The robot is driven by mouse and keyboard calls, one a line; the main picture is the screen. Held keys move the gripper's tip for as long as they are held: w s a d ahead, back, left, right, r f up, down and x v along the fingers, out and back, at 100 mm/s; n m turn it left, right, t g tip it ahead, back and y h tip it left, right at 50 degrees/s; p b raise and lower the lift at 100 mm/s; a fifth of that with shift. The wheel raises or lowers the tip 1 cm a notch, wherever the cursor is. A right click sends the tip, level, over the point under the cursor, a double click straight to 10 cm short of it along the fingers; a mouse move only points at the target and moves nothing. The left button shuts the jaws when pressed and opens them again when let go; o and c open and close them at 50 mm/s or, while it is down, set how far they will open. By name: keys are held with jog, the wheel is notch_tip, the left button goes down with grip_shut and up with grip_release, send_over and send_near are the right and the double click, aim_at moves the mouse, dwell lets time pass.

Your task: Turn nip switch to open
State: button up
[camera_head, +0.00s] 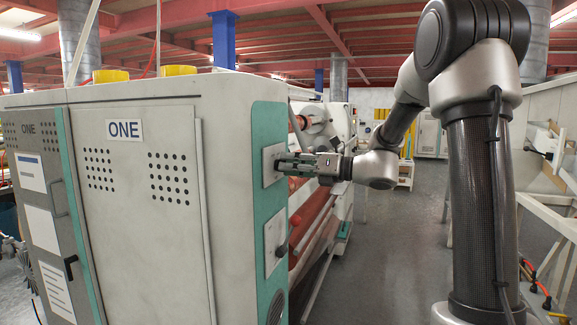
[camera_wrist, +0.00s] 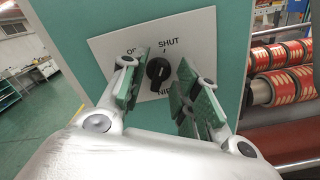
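The nip switch is a black rotary knob (camera_wrist: 159,72) on a pale plate (camera_wrist: 198,24). The plate reads "SHUT" at the top, with a partly covered label at upper left beginning with "O" and "NIP" partly hidden below. The knob's mark appears to point up toward "SHUT". My gripper (camera_wrist: 160,84) is open, with one green-padded finger on each side of the knob; I cannot tell whether either touches it. In the head view my gripper (camera_head: 283,165) reaches the upper plate on the cabinet's teal side; the knob is hidden there.
The grey cabinet marked "ONE" (camera_head: 150,235) stands at left. A lower plate with a dark knob (camera_head: 280,250) is below my gripper. Rollers with red material (camera_wrist: 283,72) are right of the panel in the wrist view. Clear floor (camera_head: 390,260) lies right of the machine.

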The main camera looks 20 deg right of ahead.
jog(key=shift+w+a, duration=0.25)
jog(key=shift+a, duration=0.15)
grip_shut()
jog(key=shift+n, duration=0.4)
jog(key=n, duration=1.1)
jog(key=shift+s+a, duration=0.1)
jog(key=shift+s, duration=0.05)
dwell(0.5)
